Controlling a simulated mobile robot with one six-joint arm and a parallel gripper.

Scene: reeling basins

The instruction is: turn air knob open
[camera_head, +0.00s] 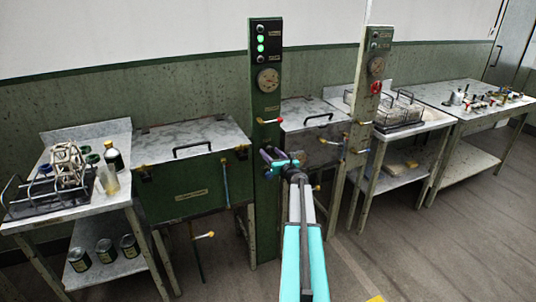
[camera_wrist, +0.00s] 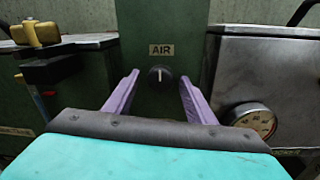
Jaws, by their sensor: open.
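The air knob (camera_wrist: 160,74) is a small dark round knob with a white pointer line. It sits on the green post (camera_wrist: 135,50) under a plate marked AIR (camera_wrist: 161,50). The pointer stands about upright. My gripper (camera_wrist: 158,92) is open, with its two purple fingers to the left and right of the knob and a gap on each side. I cannot tell how far short of the knob the fingertips are. In the head view my gripper (camera_head: 280,165) is in front of the green post (camera_head: 264,215), and it hides the knob there.
A green basin (camera_head: 185,180) with a lid stands left of the post. A pressure gauge (camera_wrist: 253,120) is right of my fingers. A brass clamp (camera_wrist: 37,34) is at the left. A red-tipped lever (camera_head: 268,121) is on the post above my gripper.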

